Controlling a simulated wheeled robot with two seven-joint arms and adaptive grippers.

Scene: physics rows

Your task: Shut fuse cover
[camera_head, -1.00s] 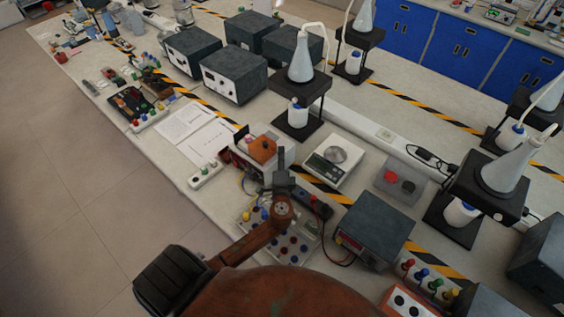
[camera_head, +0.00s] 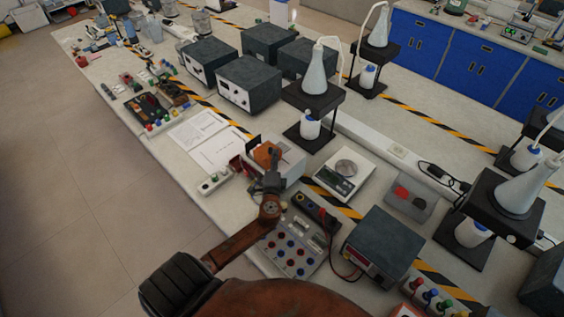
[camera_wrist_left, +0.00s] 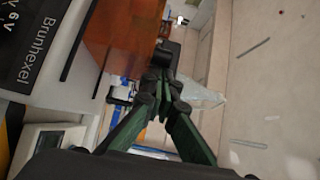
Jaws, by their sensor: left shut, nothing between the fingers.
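A white box with an orange-brown top part (camera_head: 264,154) stands near the bench's front edge in the head view. The orange-brown part also shows large in the left wrist view (camera_wrist_left: 122,35), beside a dark label reading "Brunhexel". I cannot tell for sure which part is the fuse cover or how far open it is. A thin dark plate (camera_head: 253,143) stands upright behind the box. In the left wrist view the closed fingertips (camera_wrist_left: 161,80) are just beside the orange-brown part. My right gripper is out of view.
A white scale (camera_head: 344,174) stands right of the box, and a dark power supply (camera_head: 378,243) sits front right. White papers (camera_head: 205,137) lie on the bench to the left.

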